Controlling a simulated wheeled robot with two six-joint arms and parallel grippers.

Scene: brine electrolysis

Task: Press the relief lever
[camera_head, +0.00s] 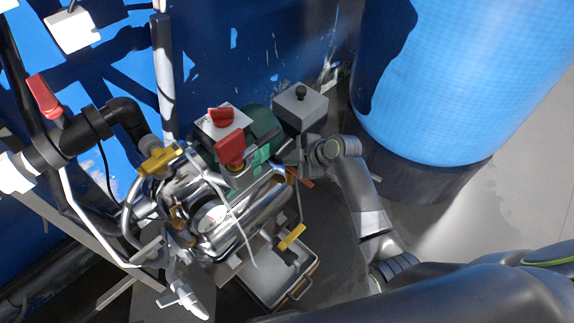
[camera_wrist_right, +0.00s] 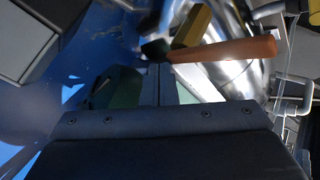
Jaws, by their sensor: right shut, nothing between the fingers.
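My right arm reaches in from the lower right in the head view, and its gripper (camera_head: 288,154) is at the right side of the shiny metal pump-like assembly (camera_head: 208,190). In the right wrist view the fingers (camera_wrist_right: 158,72) are shut and empty. An orange-brown lever handle (camera_wrist_right: 225,50) lies just beyond and right of the fingertips; I cannot tell whether they touch. A small orange-red piece (camera_head: 301,178) just below the gripper in the head view looks like the same handle. I cannot tell for sure which handle is the relief lever. My left gripper is not in view.
Red handles (camera_head: 230,148) and yellow handles (camera_head: 160,159) stick out of the assembly. A grey box with a black knob (camera_head: 301,108) stands behind the gripper. A large blue tank (camera_head: 455,75) stands to the right. A shallow tray (camera_head: 272,287) lies below.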

